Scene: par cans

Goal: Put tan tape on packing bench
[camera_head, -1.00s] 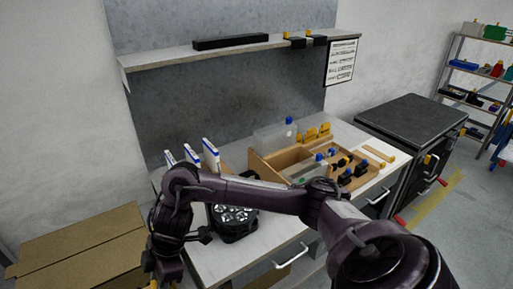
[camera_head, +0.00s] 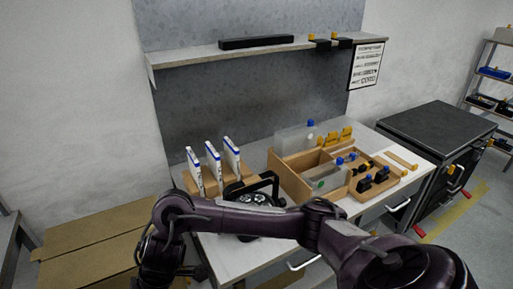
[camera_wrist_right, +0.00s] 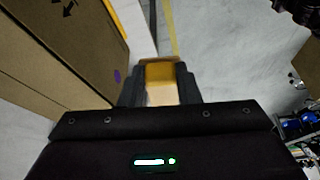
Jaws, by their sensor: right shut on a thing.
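My right gripper (camera_wrist_right: 160,88) is shut on a small tan-yellow block-like thing (camera_wrist_right: 160,72), which looks like the tan tape; its lower part is paler. It is held clear above the floor. In the head view my right arm crosses from the lower right to the lower left, and its gripper is below the picture. A white-topped bench (camera_head: 235,256) with a shelf stands ahead. A grey table edge (camera_head: 8,225) shows at the far left. I cannot tell which of these is the packing bench. My left gripper is not in view.
Brown cardboard (camera_head: 85,240) lies at the lower left; a brown box wall (camera_wrist_right: 60,45) is left of the gripper in the wrist view. The white bench holds a black par can (camera_head: 250,197), upright white-blue items and a wooden organizer (camera_head: 290,180). A black-topped cabinet (camera_head: 435,125) stands right.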

